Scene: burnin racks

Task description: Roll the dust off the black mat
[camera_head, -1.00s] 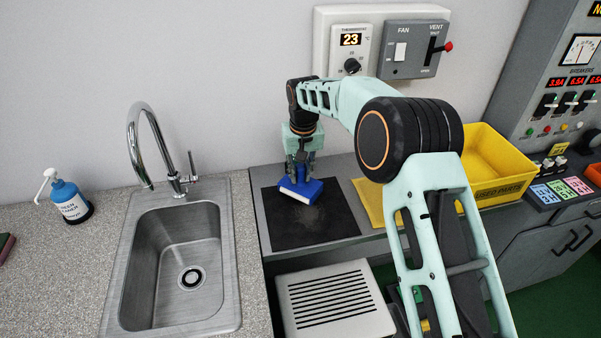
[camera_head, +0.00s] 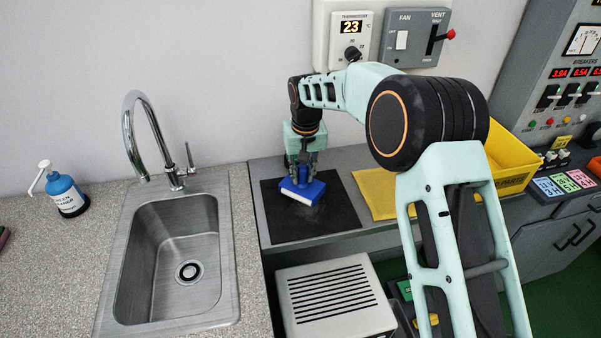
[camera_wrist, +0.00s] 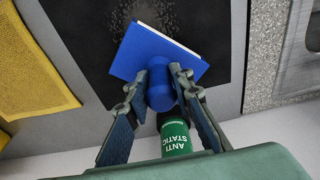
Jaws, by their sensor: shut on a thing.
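The black mat (camera_head: 300,226) lies on the grey counter to the right of the sink. In the wrist view the mat (camera_wrist: 95,50) carries pale specks of dust (camera_wrist: 150,14) beyond the tool's far edge. My gripper (camera_head: 302,172) points down over the mat, shut on the handle of a blue tool with a white front edge (camera_head: 303,193). In the wrist view the blue tool (camera_wrist: 150,57) sits between my fingers (camera_wrist: 160,95). It is at the mat's surface; I cannot tell if it touches. A green "ANTI STATIC" label (camera_wrist: 175,140) shows near the gripper.
A yellow cloth (camera_head: 377,193) lies right of the mat, with a yellow bin (camera_head: 508,160) behind my arm. The sink (camera_head: 175,260) and tap (camera_head: 150,135) are to the left. A vented box (camera_head: 336,300) sits below the counter.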

